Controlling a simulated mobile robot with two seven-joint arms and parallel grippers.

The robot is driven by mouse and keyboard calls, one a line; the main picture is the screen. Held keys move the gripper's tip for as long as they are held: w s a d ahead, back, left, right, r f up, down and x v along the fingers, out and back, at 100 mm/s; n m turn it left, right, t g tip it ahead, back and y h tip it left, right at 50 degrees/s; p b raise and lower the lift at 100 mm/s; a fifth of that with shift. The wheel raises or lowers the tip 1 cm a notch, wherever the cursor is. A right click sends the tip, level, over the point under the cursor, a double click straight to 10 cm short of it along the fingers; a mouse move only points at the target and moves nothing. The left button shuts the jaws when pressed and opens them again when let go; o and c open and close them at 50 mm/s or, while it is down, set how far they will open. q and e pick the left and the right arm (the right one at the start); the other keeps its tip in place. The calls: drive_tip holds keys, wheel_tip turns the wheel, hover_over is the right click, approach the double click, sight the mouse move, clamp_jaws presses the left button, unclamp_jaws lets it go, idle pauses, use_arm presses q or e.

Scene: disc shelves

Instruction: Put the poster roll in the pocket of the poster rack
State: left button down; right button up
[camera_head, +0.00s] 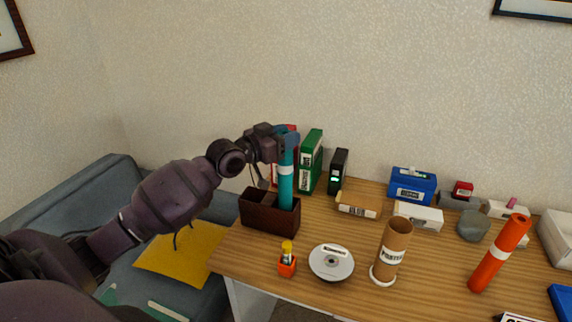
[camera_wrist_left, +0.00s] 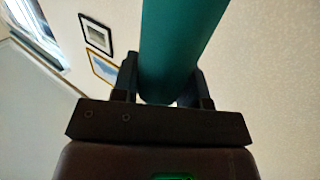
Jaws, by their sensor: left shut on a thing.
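A teal poster roll (camera_head: 286,185) with a pale band stands nearly upright. My left gripper (camera_head: 288,136) is shut on its upper end; the roll also shows between the fingers in the left wrist view (camera_wrist_left: 178,45). The roll's lower end meets the right part of a dark brown divided box (camera_head: 262,216) and seems to go behind its front wall; I cannot see how deep. A tan cardboard cylinder (camera_head: 392,248) with a label that seems to read "POSTERS" stands open-topped on a white base, to the right. My right gripper is not in view.
Green (camera_head: 311,162) and black (camera_head: 338,171) cases stand just behind and right of the roll. A white disc (camera_head: 331,262) and a small orange item with a yellow top (camera_head: 287,260) lie in front. A blue box (camera_head: 412,186) stands at the back.

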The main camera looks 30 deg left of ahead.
sight(279, 166)
use_arm(q)
wheel_tip(279, 166, down, 8)
drive_tip(key=shift+r+b, duration=0.25)
drive_tip(key=shift+b, duration=0.2)
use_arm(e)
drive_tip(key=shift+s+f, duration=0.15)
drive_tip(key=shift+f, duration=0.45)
use_arm(q)
drive_tip(key=shift+f, duration=0.1)
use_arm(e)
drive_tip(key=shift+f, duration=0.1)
use_arm(q)
drive_tip(key=shift+f, duration=0.1)
drive_tip(key=c, duration=1)
unclamp_jaws()
drive_tip(key=o, duration=0.4)
drive_tip(key=shift+c, duration=0.2)
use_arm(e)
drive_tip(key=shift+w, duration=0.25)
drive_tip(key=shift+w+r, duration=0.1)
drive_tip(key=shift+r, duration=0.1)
